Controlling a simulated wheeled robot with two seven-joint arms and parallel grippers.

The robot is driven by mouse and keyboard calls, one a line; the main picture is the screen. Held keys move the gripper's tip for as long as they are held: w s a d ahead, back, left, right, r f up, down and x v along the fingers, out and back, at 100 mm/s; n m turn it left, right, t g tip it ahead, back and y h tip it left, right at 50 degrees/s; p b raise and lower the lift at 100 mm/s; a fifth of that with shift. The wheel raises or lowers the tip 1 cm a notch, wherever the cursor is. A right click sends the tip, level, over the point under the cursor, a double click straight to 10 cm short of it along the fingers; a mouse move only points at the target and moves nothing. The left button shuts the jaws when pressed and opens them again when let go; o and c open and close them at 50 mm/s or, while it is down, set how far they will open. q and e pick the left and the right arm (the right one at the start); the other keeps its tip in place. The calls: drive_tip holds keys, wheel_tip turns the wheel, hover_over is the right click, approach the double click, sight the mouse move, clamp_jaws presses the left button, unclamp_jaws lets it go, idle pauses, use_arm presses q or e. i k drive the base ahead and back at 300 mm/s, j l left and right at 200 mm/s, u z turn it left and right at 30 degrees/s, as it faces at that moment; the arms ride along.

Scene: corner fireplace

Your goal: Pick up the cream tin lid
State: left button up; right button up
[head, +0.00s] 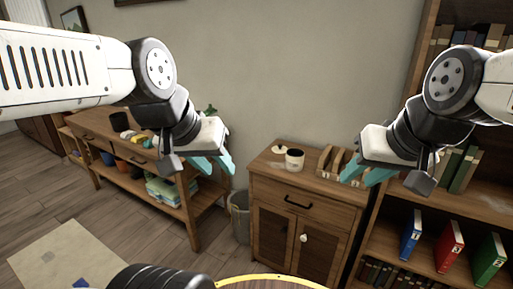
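A small cream piece (278,150), possibly the tin lid, lies on top of the wooden cabinet (305,192). It is too small to tell for sure. Just right of it stands a cream tin (294,160) with a dark open top. My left gripper (213,164) hangs in the air left of the cabinet, its teal fingers apart and nothing between them. My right gripper (362,175) is in the air in front of the cabinet's right side, its teal fingers apart and empty. Neither gripper touches the tin or the cream piece.
A wooden rack (335,160) stands right of the tin, partly behind my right gripper. A shelf table (150,185) with pots and folded cloths stands left, a grey bin (240,215) beside the cabinet. A bookcase (395,240) stands right. A round yellow-edged surface (275,281) is at the bottom.

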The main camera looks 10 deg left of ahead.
sight(280, 149)
drive_tip(key=i+j+z, duration=0.25)
drive_tip(key=i, duration=0.3)
drive_tip(key=i+j+z, duration=0.2)
drive_tip(key=i, duration=0.35)
drive_tip(key=i+j+z, duration=0.25)
drive_tip(key=i+j, duration=0.2)
drive_tip(key=i, duration=0.05)
